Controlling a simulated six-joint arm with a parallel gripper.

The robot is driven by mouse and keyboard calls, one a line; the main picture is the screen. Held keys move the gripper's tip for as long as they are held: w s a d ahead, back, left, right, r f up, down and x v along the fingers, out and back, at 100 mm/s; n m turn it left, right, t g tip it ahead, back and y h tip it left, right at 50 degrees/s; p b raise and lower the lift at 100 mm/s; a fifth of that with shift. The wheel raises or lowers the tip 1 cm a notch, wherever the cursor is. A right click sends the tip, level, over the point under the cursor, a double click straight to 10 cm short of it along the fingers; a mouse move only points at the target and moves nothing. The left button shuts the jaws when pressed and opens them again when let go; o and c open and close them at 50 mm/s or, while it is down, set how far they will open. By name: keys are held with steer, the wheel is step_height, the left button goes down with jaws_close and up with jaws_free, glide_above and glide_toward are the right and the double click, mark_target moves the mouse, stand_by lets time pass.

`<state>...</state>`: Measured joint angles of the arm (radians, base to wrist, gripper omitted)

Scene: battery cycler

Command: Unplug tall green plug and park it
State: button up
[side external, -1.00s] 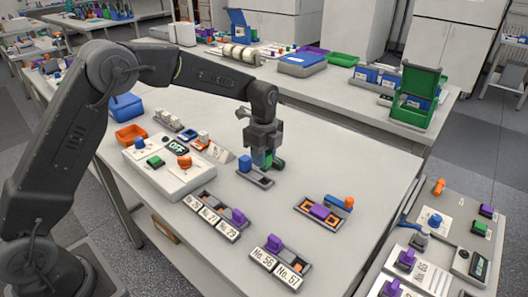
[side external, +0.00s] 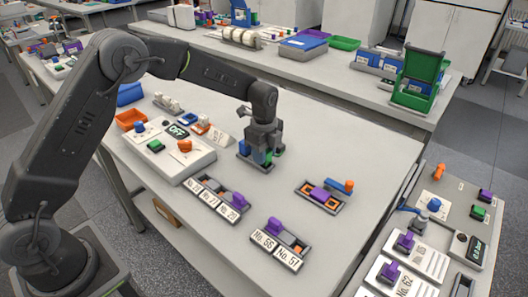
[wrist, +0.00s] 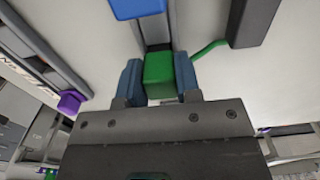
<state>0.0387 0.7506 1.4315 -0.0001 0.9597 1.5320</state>
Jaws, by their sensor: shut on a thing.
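My gripper (wrist: 160,82) is shut on a green plug (wrist: 159,68), with one blue-grey finger on each side of it. In the side view my gripper (side external: 261,157) is low over a small dark grey holder (side external: 264,168) on the table. The green plug is mostly hidden there by the fingers. A blue plug (side external: 242,147) stands in the same holder, left of the fingers, and shows at the top of the wrist view (wrist: 138,7). I cannot tell whether the green plug is fully seated. A green cable (wrist: 208,49) runs right from near the plug.
The cycler box (side external: 190,163) with an OFF display and an orange knob is to the left. Holders with purple plugs (side external: 239,200) (side external: 272,226) are in front.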

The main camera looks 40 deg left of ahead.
steer(key=shift+f, duration=0.2)
steer(key=o, duration=1.1)
steer(key=shift+c, duration=0.2)
steer(key=s+r+n+t, duration=0.1)
steer(key=s+r+n, duration=0.3)
steer(key=r, duration=1.5)
steer(key=s+a+n+t, duration=0.2)
steer(key=s+n+t, duration=0.2)
steer(key=s+n, duration=1)
steer(key=s, duration=1.3)
steer(key=shift+r+t, duration=0.2)
steer(key=shift+t, duration=0.1)
